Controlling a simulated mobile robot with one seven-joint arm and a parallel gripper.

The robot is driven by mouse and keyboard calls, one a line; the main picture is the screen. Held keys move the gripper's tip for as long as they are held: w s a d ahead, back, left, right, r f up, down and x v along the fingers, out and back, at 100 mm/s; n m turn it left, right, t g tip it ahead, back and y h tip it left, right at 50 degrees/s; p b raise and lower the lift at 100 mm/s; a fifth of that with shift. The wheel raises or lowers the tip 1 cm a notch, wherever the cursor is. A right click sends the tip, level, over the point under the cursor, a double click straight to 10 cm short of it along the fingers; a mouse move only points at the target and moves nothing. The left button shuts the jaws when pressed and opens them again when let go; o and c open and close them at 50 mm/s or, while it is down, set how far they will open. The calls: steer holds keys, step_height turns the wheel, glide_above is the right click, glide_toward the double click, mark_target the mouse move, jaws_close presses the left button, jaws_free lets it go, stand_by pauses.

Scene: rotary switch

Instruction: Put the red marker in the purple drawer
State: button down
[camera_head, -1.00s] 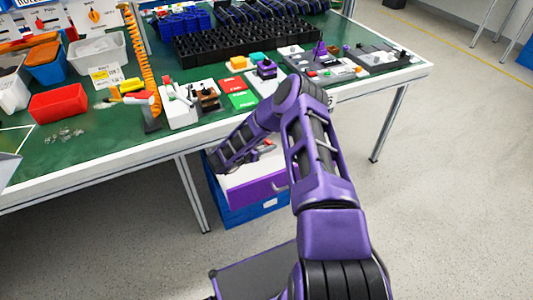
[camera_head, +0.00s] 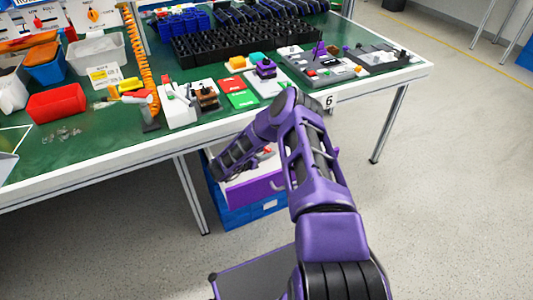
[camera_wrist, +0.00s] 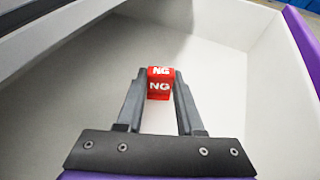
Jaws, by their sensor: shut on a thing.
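In the wrist view, my gripper (camera_wrist: 160,88) is shut on the red marker (camera_wrist: 159,84), a small red block with white "NG" lettering. The marker sits between the fingertips, over the pale inside of the open purple drawer (camera_wrist: 303,38). I cannot tell whether the marker touches the drawer floor. In the head view, the purple drawer front (camera_head: 256,191) shows below the table, pulled out above a blue crate-like base. A bit of red (camera_head: 267,151) shows at the drawer. My arm covers part of the drawer and most of the gripper.
The green worktable (camera_head: 110,154) stands above and behind the drawer, and its white front edge overhangs near my arm. A table leg (camera_head: 194,195) is left of the drawer. The blue base (camera_head: 240,217) is under it. Grey floor to the right is clear.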

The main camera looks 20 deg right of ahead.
steer(key=c, duration=0.5)
jaws_free()
steer(key=shift+s+f, duration=0.4)
steer(key=shift+f, duration=0.25)
steer(key=shift+c, duration=0.2)
steer(key=shift+r+p, duration=0.6)
steer(key=shift+r, duration=0.05)
steer(key=v, duration=0.5)
steer(key=p+v, duration=0.1)
steer(key=v, duration=0.1)
steer(key=shift+w+a+r, duration=0.2)
steer(key=shift+a+r, duration=0.05)
steer(key=shift+r, duration=0.05)
